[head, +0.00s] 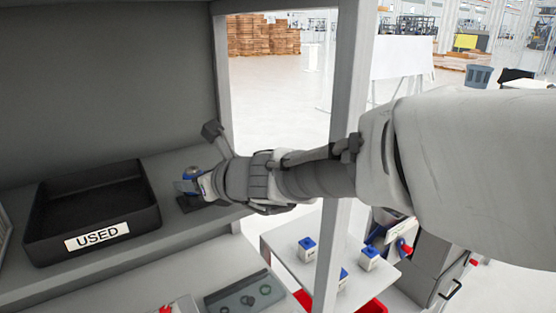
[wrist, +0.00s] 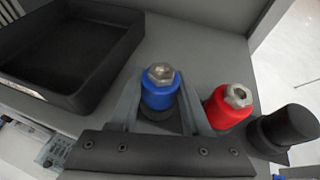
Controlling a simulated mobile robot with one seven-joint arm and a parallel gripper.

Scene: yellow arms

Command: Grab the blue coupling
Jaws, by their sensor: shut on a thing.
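The blue coupling (wrist: 160,93) shows in the wrist view, upright with a silver hex top, on a dark base on the grey shelf. My gripper (wrist: 160,105) has one finger on each side of it and is shut on it. In the head view my gripper (head: 197,184) is at the shelf, right of the black tray; the coupling is mostly hidden there by my gripper and arm.
A red coupling (wrist: 229,106) stands close to the right of my gripper, with a black cylinder (wrist: 287,127) beyond it. The black tray marked USED (head: 50,228) lies to the left. A grey shelf post (head: 350,70) stands near my arm. Blue-topped white blocks (head: 307,249) sit on a lower table.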

